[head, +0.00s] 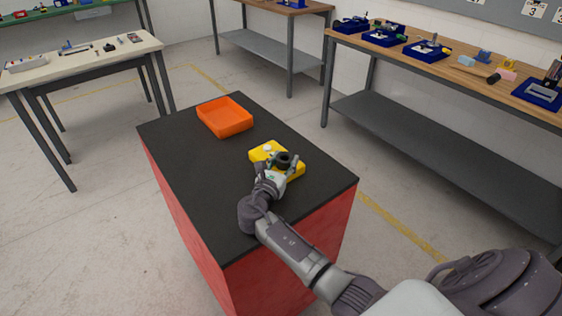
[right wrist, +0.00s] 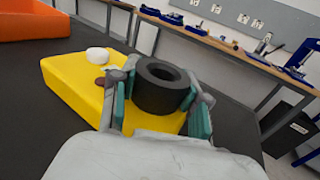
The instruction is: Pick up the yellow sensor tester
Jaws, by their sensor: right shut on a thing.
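The yellow sensor tester (head: 262,151) lies flat on the black top of a red cabinet (head: 190,170), near its right side. It has a white knob and a black ring (right wrist: 160,88) on its upper face. My right gripper (head: 283,160) is over the tester, with its green-padded fingers on either side of the black ring, shut on it. The tester (right wrist: 75,82) also shows in the right wrist view. The gripper and arm hide part of it in the head view. My left gripper is not in view.
An orange tray (head: 225,117) stands empty on the cabinet, behind and left of the tester. The left part of the top is clear. A wooden workbench (head: 450,72) with blue holders stands at the right. A white table (head: 80,62) stands at the back left.

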